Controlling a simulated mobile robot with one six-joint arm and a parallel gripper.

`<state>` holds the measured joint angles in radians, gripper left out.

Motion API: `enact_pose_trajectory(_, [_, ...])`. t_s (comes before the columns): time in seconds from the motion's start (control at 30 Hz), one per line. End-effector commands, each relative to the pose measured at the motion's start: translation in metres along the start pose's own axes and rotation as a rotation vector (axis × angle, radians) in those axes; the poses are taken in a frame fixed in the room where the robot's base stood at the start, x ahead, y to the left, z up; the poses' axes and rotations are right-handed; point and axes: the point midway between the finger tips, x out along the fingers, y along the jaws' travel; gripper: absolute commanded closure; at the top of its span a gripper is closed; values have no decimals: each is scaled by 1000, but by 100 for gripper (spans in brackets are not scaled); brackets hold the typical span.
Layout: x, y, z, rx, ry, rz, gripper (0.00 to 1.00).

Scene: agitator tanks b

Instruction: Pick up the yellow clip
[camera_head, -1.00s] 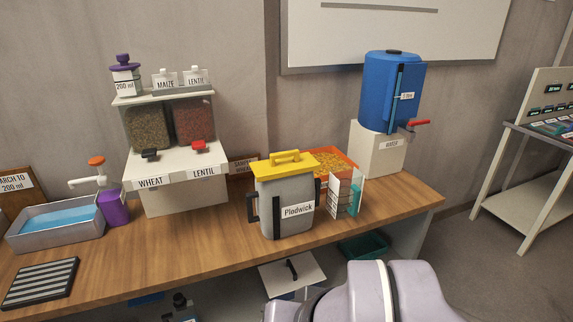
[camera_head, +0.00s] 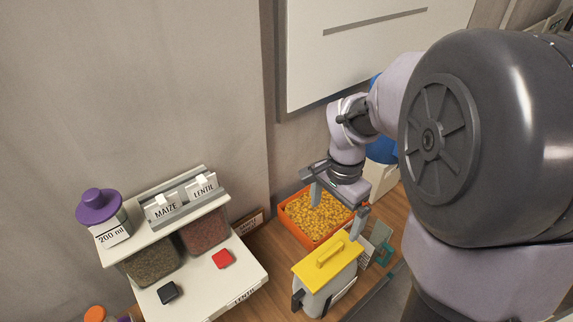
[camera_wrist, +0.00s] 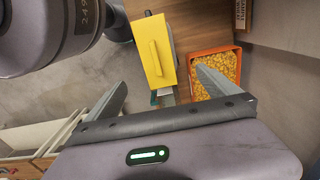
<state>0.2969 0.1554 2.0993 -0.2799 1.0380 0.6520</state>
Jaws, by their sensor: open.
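I cannot make out a yellow clip in either view. The yellow things I see are a flat lid with a raised handle (camera_head: 312,266) on a grey container (camera_head: 325,290), and the yellow pieces (camera_head: 322,214) filling an orange tray. The yellow lid also shows in the wrist view (camera_wrist: 153,62). My gripper (camera_head: 337,209) is open and empty, with its fingers apart above the tray and lid area. In the wrist view my gripper (camera_wrist: 161,77) has the lid between its fingers but farther off, and the right finger overlaps the tray.
The orange tray (camera_head: 302,238) stands on the wooden bench behind the grey container. A dispenser with maize and lentil signs (camera_head: 205,285) and a purple-capped 200 ml jar (camera_head: 105,222) stand at left. A blue tank (camera_head: 378,147) on a white block is partly hidden by my arm.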

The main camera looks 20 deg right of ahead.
Motion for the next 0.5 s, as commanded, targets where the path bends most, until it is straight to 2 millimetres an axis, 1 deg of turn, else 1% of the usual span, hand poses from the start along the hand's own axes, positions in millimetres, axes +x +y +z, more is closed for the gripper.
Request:
enact_pose_trajectory(0.03, [19,1,1,1,-4,4,0])
enact_pose_trajectory(0.1, [43,1,1,-1,-4,5,0])
enact_pose_trajectory(0.23, [82,1,1,-3,-3,4,0])
enact_pose_trajectory(0.33, [103,1,1,-2,-3,2,0])
enact_pose_trajectory(0.47, [116,0,1,-4,-1,0,0])
enact_pose_trajectory(0.5, [122,1,1,-3,-2,0,0])
